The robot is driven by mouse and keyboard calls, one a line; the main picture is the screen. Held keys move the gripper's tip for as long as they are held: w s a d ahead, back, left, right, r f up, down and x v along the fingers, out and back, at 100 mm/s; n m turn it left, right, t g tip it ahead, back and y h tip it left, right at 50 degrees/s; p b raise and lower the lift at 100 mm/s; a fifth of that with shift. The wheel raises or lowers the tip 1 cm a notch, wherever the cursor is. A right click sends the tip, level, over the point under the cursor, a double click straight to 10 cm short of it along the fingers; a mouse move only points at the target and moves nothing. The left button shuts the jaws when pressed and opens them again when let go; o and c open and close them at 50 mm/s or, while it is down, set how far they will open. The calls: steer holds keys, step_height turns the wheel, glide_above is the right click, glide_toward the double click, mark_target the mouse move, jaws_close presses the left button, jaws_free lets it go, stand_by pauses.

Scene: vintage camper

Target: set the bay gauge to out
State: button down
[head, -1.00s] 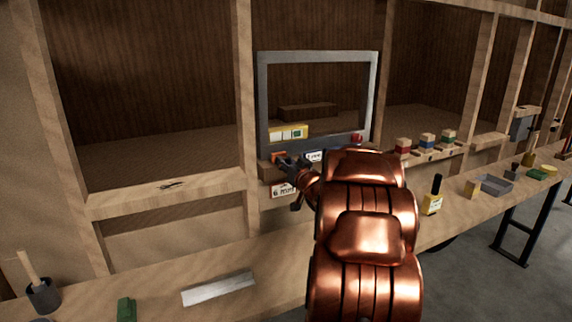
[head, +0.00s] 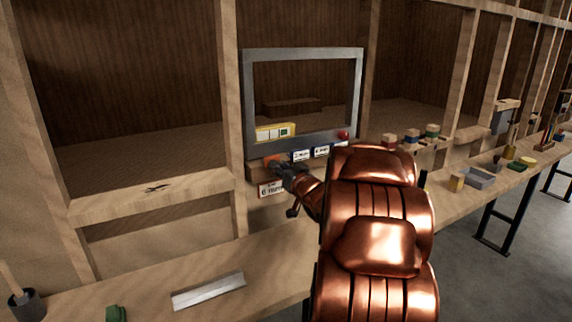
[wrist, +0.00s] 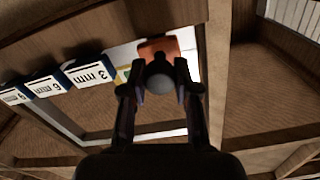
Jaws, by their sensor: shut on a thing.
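A grey metal frame (head: 249,110) stands upright in the bay. A yellow unit with pale squares and a green square (head: 275,132) sits inside its lower left corner; I cannot tell whether it is the gauge's readout. My gripper (head: 274,165) is at the rail under the frame's lower left corner, beside an orange block (head: 272,158). In the wrist view my gripper (wrist: 162,90) is shut on a round grey knob (wrist: 160,83), with the orange block (wrist: 158,47) just beyond it. White labels (head: 301,155) run along the rail to the right. No "out" mark is readable.
A red knob (head: 343,135) is at the frame's lower right. Blue-edged size labels (wrist: 91,74) show upside down in the wrist view. A metal bar (head: 208,291) and a green block (head: 116,314) lie on the bench. Wooden posts (head: 232,100) flank the bay.

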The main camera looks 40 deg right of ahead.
steer(key=shift+f, duration=0.15)
steer(key=c, duration=0.9)
jaws_free()
steer(key=shift+s, duration=0.15)
steer(key=shift+o, duration=0.2)
steer(key=shift+s, duration=0.15)
steer(key=v, duration=1.1)
steer(key=shift+s, duration=0.35)
steer(key=shift+a, duration=0.15)
